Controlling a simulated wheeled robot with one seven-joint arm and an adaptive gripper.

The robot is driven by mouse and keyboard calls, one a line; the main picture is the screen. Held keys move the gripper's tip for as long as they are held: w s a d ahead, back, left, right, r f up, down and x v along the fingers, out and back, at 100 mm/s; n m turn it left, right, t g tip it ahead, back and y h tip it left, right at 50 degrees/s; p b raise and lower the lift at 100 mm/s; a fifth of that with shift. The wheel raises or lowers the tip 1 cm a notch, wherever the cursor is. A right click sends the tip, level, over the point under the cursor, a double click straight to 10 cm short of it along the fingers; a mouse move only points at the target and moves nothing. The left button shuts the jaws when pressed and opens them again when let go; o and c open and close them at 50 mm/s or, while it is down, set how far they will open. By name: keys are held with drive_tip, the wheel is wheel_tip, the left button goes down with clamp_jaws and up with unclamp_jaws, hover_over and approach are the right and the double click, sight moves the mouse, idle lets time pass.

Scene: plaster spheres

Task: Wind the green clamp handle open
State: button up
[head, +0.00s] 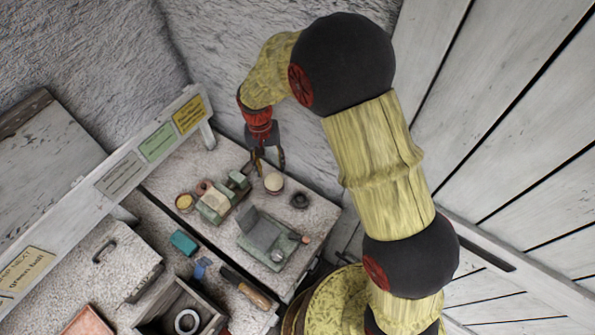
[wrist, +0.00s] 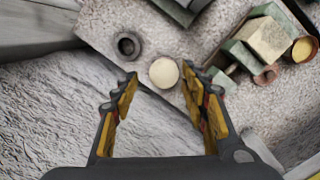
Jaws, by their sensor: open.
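A green clamp (head: 211,214) with a tan block in it stands on the pale speckled bench; it also shows at the upper right of the wrist view (wrist: 237,53). A small reddish round part (head: 203,187) shows beside it, but I cannot tell whether it is the handle. A second grey-green fixture (head: 262,233) has a slanted plate and a rod with an orange-brown end (head: 304,239). My gripper (head: 268,160) is open and empty above the back of the bench, right of the clamp. In the wrist view, a cream round object (wrist: 164,73) appears between its fingertips (wrist: 160,82), apart from both.
A dark ring (head: 300,200) lies near the bench's right edge. A yellow-topped pot (head: 184,203) stands left of the clamp. A sign rail (head: 120,180) runs along the left. A teal block (head: 184,242) and an open box (head: 178,302) are in front. A rough wall rises behind.

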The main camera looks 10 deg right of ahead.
drive_tip(key=s+d+r+n+t+b, duration=0.1)
drive_tip(key=s+d+r+n+b, duration=0.1)
drive_tip(key=s+d+r+b, duration=0.3)
drive_tip(key=s+d+r, duration=0.1)
drive_tip(key=d, duration=0.2)
drive_tip(key=shift+s+r+y, duration=0.3)
drive_tip(key=shift+s+r, duration=0.1)
